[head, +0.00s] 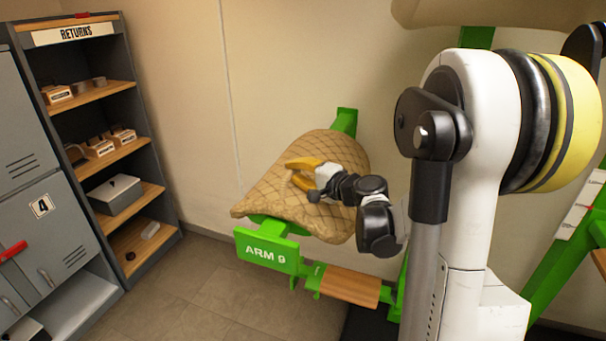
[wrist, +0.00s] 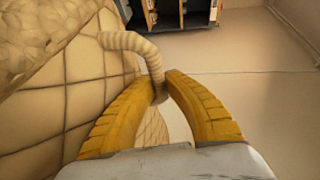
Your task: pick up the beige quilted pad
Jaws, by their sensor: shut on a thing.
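The beige quilted pad (head: 275,185) lies draped over a green rack arm marked "ARM 9" (head: 266,251). Its diamond stitching fills the left of the wrist view (wrist: 60,85). My gripper (head: 297,172), with yellow fingers, is at the upper middle of the pad. In the wrist view, my gripper (wrist: 160,88) has its fingertips closed together on a ribbed beige loop (wrist: 135,45) at the pad's edge. The fingertips hide part of the loop's lower end. The pad still rests on the green arm.
A grey shelf unit labelled "RETURNS" (head: 75,32) with boxes stands at the left, beside grey lockers (head: 35,190). A wooden step (head: 349,286) on a green frame is below the pad. Another beige pad (head: 480,12) hangs at the top. The floor (head: 215,300) at lower left is clear.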

